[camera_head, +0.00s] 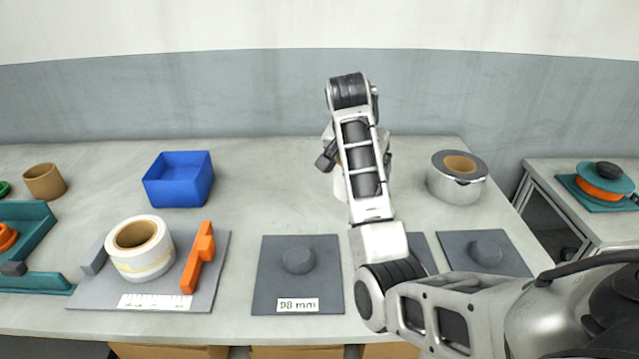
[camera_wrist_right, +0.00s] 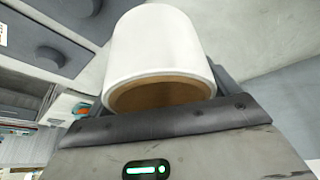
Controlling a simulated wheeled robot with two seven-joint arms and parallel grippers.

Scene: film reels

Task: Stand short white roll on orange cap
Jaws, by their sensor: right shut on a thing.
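A white roll (camera_wrist_right: 160,45) with a brown core fills the right wrist view, held in the jaws of my right gripper (camera_wrist_right: 165,118). In the head view only a pale strip of the roll (camera_head: 339,187) shows beside my right arm, which hides the rest of it and most of the gripper, above the middle of the table. An orange round piece (camera_head: 5,238) sits in a teal fixture at the left edge, partly cut off. Another orange disc (camera_head: 600,190) lies in a stack on the side table at right. I cannot tell which is the orange cap. My left gripper is not in view.
A wider white roll (camera_head: 140,250) stands on a grey plate with an orange bar (camera_head: 199,258). A blue bin (camera_head: 179,181), a brown ring (camera_head: 45,183) and a silver roll (camera_head: 457,178) stand further back. Grey plates with round knobs (camera_head: 298,261) line the front.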

